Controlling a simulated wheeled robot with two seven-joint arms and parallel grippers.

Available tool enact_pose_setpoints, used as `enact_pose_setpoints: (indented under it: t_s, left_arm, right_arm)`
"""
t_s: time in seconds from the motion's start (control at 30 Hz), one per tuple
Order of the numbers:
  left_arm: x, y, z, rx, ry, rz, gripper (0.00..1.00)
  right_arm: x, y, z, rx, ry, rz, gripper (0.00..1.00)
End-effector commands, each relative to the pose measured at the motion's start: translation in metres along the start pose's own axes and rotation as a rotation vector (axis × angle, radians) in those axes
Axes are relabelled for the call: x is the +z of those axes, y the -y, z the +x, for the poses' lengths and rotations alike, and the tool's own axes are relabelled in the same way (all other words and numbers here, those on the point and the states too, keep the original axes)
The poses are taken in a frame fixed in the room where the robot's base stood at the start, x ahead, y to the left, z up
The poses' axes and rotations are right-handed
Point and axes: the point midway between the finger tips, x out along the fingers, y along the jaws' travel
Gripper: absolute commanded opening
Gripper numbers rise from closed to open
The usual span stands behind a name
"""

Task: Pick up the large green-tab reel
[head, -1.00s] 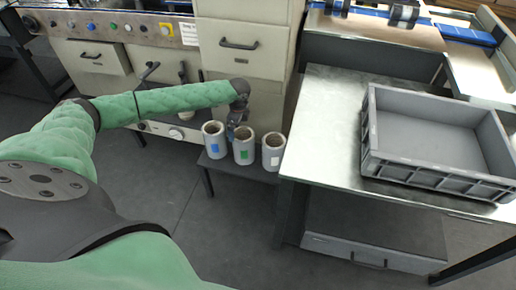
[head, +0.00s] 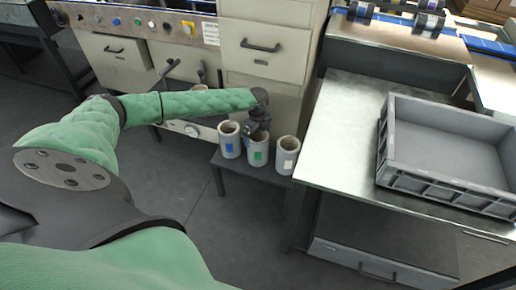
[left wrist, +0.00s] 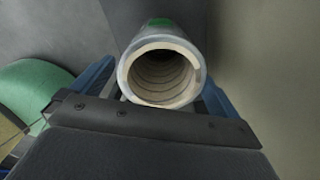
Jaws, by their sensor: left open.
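The green-tab reel (head: 258,151) stands upright between two others on a low dark stand. My left gripper (head: 256,132) is at the top of this reel in the head view. In the left wrist view the reel's open end and hollow core (left wrist: 161,77) face the camera, with a bit of green on its side. The jaws (left wrist: 155,92) are open, one finger on each side of the reel; I cannot tell whether they touch it. My right gripper is not in view.
A blue-tab reel (head: 229,139) stands close on the left and a white-tab reel (head: 286,156) on the right. The low stand (head: 233,168) is against the cream machine cabinet (head: 264,50). A metal table (head: 345,135) with a grey crate (head: 388,165) is at the right.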

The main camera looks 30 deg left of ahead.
Motion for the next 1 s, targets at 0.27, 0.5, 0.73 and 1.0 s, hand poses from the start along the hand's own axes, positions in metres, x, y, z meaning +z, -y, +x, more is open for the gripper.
enact_pose_setpoints:
  t_s: [0.27, 0.5, 0.73, 1.0]
  left_arm:
    - [-0.001, 0.002, 0.038, 0.001, 0.001, -0.001, 1.0]
    - [-0.001, 0.002, 0.043, -0.001, 0.001, 0.0, 1.0]
    - [-0.001, 0.002, 0.043, 0.0, 0.0, 0.0, 0.65]
    - [-0.001, 0.002, 0.042, -0.001, 0.0, 0.0, 0.53]
  right_arm:
    - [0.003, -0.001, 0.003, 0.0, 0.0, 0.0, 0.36]
    - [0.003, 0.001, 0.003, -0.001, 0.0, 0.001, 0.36]
    - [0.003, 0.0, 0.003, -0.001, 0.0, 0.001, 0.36]
    - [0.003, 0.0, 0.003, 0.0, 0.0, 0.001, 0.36]
